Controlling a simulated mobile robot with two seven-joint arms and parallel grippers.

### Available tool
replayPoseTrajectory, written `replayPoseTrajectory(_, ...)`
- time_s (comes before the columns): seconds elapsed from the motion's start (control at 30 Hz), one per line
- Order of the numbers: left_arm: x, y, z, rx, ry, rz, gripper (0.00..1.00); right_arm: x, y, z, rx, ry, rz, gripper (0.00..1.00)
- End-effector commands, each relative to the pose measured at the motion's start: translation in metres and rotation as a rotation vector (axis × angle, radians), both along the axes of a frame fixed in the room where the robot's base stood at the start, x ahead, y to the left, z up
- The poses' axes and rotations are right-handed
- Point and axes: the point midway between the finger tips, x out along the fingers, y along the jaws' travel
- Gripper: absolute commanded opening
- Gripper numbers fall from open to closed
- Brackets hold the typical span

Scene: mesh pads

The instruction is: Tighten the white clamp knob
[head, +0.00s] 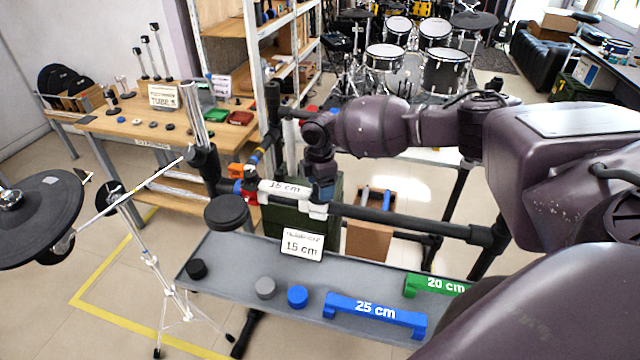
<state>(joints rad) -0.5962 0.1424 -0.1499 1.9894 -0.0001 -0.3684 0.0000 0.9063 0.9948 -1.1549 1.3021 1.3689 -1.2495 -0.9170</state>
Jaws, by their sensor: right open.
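A white clamp piece (318,211) sits on the dark horizontal rack bar (385,214), at the right end of a white spacer marked 15 cm (284,188). I cannot clearly tell the knob from the rest of the clamp. My right gripper (321,194) points down from above, right over the white piece. It is open. Its fingers partly hide the clamp, and I cannot tell whether they touch it. My left gripper is not in view.
A grey tray (345,282) below the bar holds a blue 25 cm spacer (375,314), a green 20 cm spacer (436,285), small round knobs and a 15 cm sign (302,244). A red clamp (242,191) is left on the rack. Cymbal pads (42,222) stand far left.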

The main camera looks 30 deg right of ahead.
Motion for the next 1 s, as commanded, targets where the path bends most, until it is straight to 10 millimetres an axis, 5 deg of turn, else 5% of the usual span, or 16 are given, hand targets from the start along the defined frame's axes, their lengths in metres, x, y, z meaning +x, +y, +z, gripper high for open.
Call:
replayPoseTrajectory(0.1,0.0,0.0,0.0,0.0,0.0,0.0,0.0,0.0,0.0,0.0,0.0,0.0,0.0,0.66)
replayPoseTrajectory(0.4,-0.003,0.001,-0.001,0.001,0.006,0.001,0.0,0.0,0.0,0.0,0.0,0.0,0.0,0.2)
replayPoseTrajectory(0.67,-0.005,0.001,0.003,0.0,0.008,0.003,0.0,0.0,0.0,0.002,0.0,0.001,-0.025,0.2)
replayPoseTrajectory(1.0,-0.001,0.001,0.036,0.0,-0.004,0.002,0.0,-0.001,0.001,0.004,0.002,0.004,-0.219,0.2)
